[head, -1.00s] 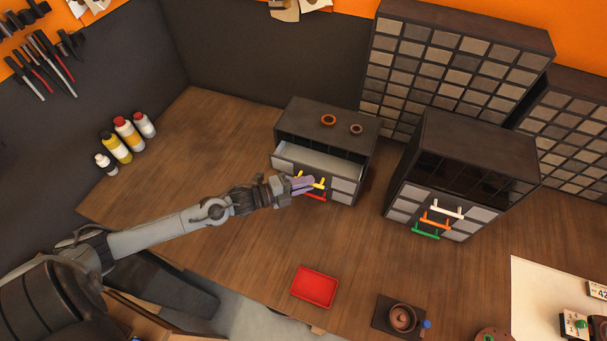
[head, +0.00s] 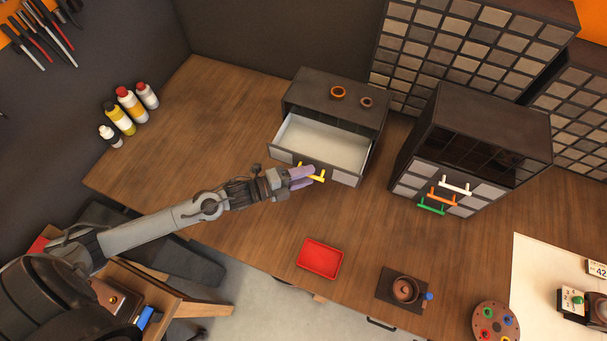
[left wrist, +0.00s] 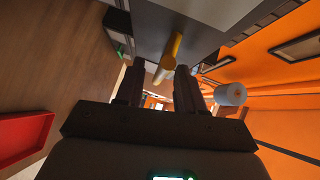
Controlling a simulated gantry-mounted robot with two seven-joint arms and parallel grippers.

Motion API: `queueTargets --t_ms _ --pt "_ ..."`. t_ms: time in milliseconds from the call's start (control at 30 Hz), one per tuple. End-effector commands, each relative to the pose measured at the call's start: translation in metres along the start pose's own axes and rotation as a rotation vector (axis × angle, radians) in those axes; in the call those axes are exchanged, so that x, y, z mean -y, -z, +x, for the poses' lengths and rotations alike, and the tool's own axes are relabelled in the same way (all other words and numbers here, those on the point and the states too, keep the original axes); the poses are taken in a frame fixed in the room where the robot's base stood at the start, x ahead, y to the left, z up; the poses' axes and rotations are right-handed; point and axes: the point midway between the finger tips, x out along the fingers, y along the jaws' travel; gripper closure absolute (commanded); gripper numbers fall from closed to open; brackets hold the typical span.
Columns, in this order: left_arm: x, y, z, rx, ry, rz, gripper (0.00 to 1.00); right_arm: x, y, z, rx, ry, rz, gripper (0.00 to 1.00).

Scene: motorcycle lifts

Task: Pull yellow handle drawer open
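The yellow handle (head: 318,178) is on the front of a wide drawer (head: 322,142) in the left small dark cabinet (head: 345,102). The drawer is pulled well out, and its pale interior looks empty. My left gripper (head: 304,178) is at the handle and hides part of it. In the left wrist view, the yellow handle (left wrist: 171,56) reaches to between the tips of my left gripper (left wrist: 160,72). The fingers stand apart with a gap visible beside the handle; contact is not clear. My right gripper is not in view.
A second cabinet (head: 478,125) with white, orange and green handles stands to the right. A red tray (head: 320,259) and a dark mat with a brown pot (head: 404,289) lie nearer the front. Several bottles (head: 126,117) stand at the left.

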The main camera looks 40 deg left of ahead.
Motion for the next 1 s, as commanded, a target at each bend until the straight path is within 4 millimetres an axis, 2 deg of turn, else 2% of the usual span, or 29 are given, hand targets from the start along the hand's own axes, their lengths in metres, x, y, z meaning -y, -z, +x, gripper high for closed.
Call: queueTargets --t_ms 167,333,800,1000 --pt "0.0 0.0 -0.001 0.0 0.0 0.0 0.62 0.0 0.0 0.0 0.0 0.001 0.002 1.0" --pt "-0.002 0.0 -0.012 0.0 -0.001 -0.001 0.62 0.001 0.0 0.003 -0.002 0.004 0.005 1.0" --pt "-0.002 0.0 -0.079 -0.001 -0.004 0.0 0.62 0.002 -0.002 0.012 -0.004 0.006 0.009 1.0" --pt "-0.001 0.0 -0.098 0.0 -0.002 0.0 0.62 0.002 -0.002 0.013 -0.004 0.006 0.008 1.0"
